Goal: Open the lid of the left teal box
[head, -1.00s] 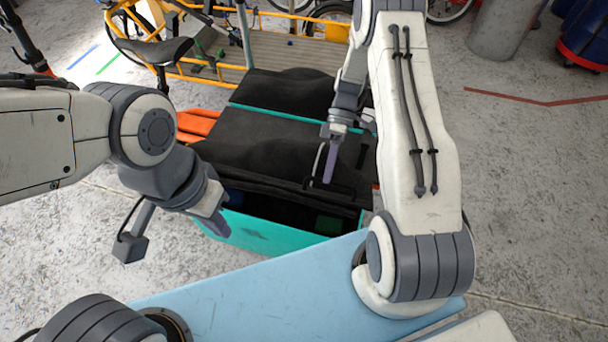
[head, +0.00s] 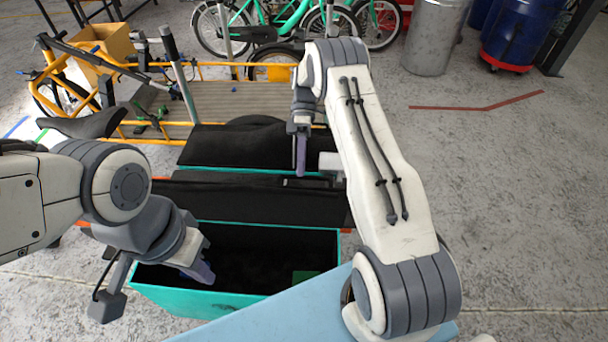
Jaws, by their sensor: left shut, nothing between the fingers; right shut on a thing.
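A dark handle (head: 315,183) is at the lid's upper edge. My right gripper (head: 301,172) is shut on the handle; the exact contact is small and hard to see. My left gripper (head: 207,276) is shut and empty, over the left part of the box opening near its front wall.
A second black-lidded box (head: 235,148) is shut just behind. The yellow-framed cargo bike (head: 205,70) with a wooden deck lies beyond, with a black saddle (head: 85,125) at left. A green item (head: 304,276) lies inside the open box.

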